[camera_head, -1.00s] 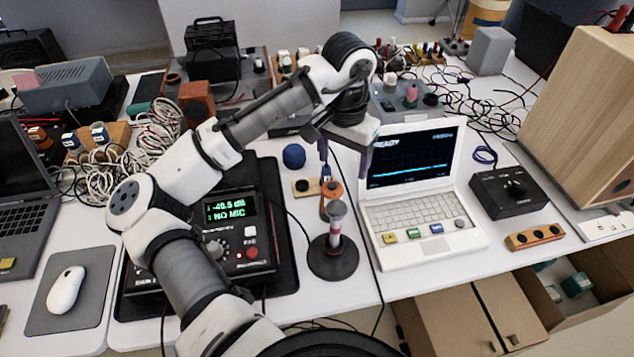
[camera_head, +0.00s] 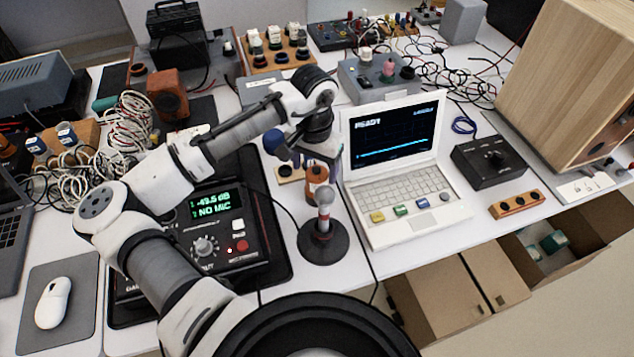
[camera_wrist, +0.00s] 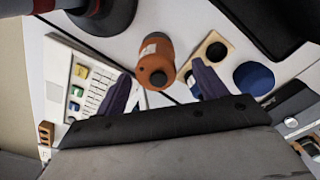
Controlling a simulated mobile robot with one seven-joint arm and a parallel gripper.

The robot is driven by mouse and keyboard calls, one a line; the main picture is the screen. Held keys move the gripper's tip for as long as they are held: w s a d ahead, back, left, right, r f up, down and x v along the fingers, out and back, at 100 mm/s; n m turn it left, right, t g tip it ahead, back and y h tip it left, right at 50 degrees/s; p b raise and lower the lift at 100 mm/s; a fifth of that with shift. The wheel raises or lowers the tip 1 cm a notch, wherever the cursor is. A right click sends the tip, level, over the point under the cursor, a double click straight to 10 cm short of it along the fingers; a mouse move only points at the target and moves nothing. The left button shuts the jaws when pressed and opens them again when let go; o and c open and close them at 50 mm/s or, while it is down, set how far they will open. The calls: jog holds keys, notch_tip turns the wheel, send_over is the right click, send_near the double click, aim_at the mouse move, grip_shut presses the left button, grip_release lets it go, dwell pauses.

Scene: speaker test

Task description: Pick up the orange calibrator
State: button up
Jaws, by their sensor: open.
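The orange calibrator (camera_head: 317,174) stands on the white table between the black meter and the white laptop, just behind the round-based microphone stand. Nothing is held. In the head view my gripper (camera_head: 318,160) is right above and behind the calibrator, with its fingers partly hidden.
The microphone stand (camera_head: 323,240) is close in front of the calibrator. A wooden block with a dark round top (camera_wrist: 210,48) and a dark blue ball (camera_wrist: 253,78) sit beside it. The laptop (camera_head: 405,205) is right; the black meter (camera_head: 222,228) is left. A cable runs nearby.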

jog(key=shift+d+f+p, duration=0.15)
jog(key=shift+f+p, duration=0.1)
jog(key=shift+f, duration=0.85)
jog(key=shift+d+f+p, duration=0.1)
jog(key=shift+f+p, duration=0.15)
jog(key=shift+f, duration=0.85)
jog(key=c, duration=1.3)
